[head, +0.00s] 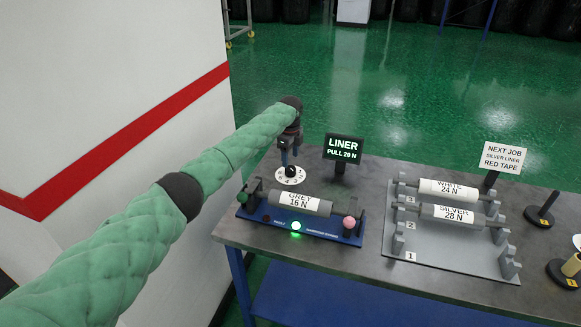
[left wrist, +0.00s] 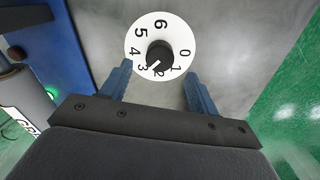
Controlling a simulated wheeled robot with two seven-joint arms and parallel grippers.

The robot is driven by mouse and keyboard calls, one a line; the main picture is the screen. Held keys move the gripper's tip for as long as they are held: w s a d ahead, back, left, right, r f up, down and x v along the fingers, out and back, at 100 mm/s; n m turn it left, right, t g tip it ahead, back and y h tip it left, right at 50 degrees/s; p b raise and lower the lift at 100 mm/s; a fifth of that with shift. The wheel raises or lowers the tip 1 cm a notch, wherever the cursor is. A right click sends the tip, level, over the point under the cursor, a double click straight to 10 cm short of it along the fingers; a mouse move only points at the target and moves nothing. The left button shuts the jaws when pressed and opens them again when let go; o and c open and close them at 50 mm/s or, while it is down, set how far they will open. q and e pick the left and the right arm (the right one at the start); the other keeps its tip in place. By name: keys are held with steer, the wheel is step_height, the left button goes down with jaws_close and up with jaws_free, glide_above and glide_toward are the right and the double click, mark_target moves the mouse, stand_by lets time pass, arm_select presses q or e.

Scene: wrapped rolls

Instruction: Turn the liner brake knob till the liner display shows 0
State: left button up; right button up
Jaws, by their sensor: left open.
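The liner brake knob (left wrist: 159,54) is a black round knob on a white dial (left wrist: 137,35) marked 0 to 6. Its pale pointer is near 2 and 3. In the head view the knob (head: 291,171) and dial (head: 291,181) sit at the table's back left. The liner display (head: 343,149) appears to read "LINER PULL 20 N". My left gripper (left wrist: 158,80) is open, its two blue fingers apart on either side of the dial's lower part, with nothing between the tips. In the head view the left gripper (head: 290,149) is just above the knob. My right gripper is out of view.
A blue stand (head: 300,229) with a grey roll (head: 304,203) marked 16 N and a lit green button is in front of the dial. A rack (head: 450,258) holding white and silver rolls and a "NEXT JOB" sign (head: 503,156) are to the right. A white wall (head: 120,120) stands left.

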mark_target(291, 168)
arm_select(q)
steer(key=shift+f+p, duration=0.9)
steer(key=shift+f, duration=2.05)
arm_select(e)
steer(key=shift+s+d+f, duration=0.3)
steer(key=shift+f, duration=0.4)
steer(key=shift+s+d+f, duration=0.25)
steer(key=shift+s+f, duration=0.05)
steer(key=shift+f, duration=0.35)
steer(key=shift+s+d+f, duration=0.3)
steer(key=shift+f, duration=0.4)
arm_select(q)
steer(key=shift+c, duration=0.2)
steer(key=c, duration=0.9)
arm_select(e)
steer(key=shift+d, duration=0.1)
